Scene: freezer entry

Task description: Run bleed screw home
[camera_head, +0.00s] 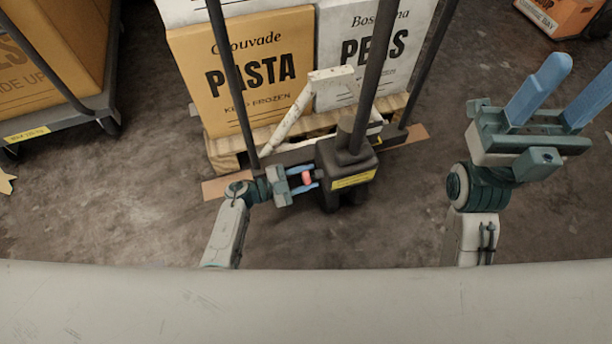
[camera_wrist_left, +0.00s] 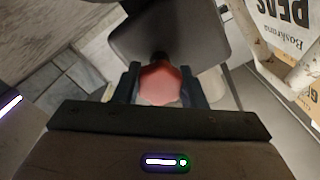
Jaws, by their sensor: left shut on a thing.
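The bleed screw has a red head (camera_head: 307,178) on the left side of a dark grey pump block (camera_head: 345,165) with a yellow label. My left gripper (camera_head: 305,179) is shut on the red screw head, one blue finger on each side. In the left wrist view the red head (camera_wrist_left: 160,84) sits between the two dark fingers, close against the grey block (camera_wrist_left: 168,38). The screw's shank is mostly hidden behind the head. My right gripper (camera_head: 555,95) is open and empty at the right, its blue fingers pointing up and well apart.
Behind the block, a pallet (camera_head: 225,152) carries a yellow pasta box (camera_head: 235,100) and a white peas box (camera_head: 350,70). Dark upright bars and a white frame (camera_head: 290,118) stand near the block. A cart (camera_head: 60,125) with a box is at the left. Floor between is clear.

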